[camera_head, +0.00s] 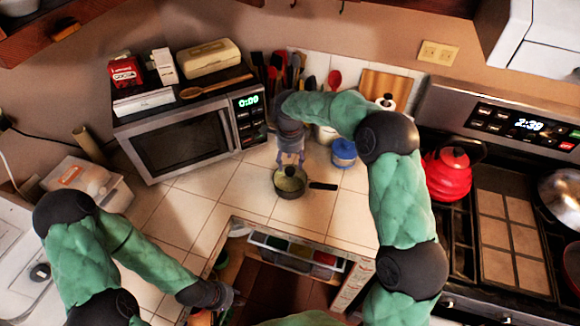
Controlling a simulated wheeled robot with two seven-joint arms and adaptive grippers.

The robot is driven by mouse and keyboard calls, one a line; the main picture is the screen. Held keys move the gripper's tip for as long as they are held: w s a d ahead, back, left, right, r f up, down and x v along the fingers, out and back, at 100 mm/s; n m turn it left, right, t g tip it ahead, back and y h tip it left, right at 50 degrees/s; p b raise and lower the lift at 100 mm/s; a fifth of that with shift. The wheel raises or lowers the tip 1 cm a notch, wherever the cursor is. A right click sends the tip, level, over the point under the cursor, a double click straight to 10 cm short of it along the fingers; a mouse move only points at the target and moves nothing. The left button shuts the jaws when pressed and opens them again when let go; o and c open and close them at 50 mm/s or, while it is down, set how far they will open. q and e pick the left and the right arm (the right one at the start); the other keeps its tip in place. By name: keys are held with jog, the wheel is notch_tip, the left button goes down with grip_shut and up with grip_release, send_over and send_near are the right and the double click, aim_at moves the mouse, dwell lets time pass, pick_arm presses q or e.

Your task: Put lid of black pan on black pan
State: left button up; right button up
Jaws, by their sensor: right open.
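The small black pan (289,190) stands on the tiled counter right of the microwave, its dark handle pointing right. Its top shows a pale greenish surface; I cannot tell whether this is the lid or the pan's inside. No separate lid can be made out for certain. My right gripper (290,160) is open, pointing down just above the pan's far side; whether it touches anything is unclear. My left gripper (232,299) is low at the front, near the counter's edge and far from the pan; its fingers are too small and dark to read.
The microwave (180,140) stands left of the pan, with boxes on top. A blue jar (344,153) and utensils stand behind. The red kettle (449,174) and a shiny metal pan or lid (564,194) are on the stove at right. An open drawer (297,252) lies in front.

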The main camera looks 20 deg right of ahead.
aim_at(290, 170)
notch_tip(290, 170, up, 8)
jog(key=shift+p, duration=0.35)
dwell(0.4)
